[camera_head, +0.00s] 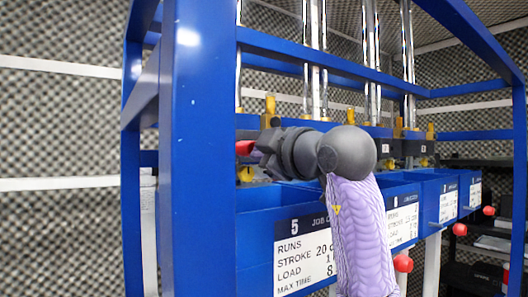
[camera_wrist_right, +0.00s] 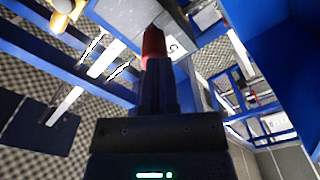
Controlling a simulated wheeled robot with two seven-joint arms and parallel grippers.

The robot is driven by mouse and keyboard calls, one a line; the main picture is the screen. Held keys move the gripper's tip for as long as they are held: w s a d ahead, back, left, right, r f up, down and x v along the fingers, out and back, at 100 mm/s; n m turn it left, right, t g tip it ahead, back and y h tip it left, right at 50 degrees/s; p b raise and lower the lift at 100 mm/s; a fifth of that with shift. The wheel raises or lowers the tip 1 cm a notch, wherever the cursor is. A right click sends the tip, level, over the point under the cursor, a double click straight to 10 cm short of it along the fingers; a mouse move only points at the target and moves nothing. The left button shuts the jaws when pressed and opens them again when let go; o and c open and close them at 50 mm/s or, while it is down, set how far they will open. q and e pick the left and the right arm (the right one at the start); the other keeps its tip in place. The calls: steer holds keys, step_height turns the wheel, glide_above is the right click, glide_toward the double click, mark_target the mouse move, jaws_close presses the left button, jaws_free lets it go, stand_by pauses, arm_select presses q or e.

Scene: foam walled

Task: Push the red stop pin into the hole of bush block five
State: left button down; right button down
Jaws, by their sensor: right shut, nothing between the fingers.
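The red stop pin (camera_head: 244,147) shows as a short red piece just left of my right gripper (camera_head: 258,150) in the head view. In the right wrist view the red pin (camera_wrist_right: 153,45) lies straight beyond the tips of my shut gripper (camera_wrist_right: 154,66), in line with them. I cannot tell whether the tips touch it. Bush block five is the grey face marked 5 (camera_wrist_right: 173,46) beside the pin in the wrist view; its hole is hidden, and so is how deep the pin sits. My left gripper is not in view.
A blue frame post (camera_head: 200,150) stands left of my right gripper. Blue trays with job cards, one marked 5 (camera_head: 293,262), run below it. Chrome rods (camera_head: 315,60) rise behind. Red knobs (camera_head: 402,263) stick out under the trays.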

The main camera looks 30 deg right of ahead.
steer(key=shift+w, duration=0.35)
steer(key=s+b, duration=0.5)
steer(key=s, duration=0.7)
steer(key=shift+s+d+b, duration=0.4)
steer(key=shift+d, duration=0.05)
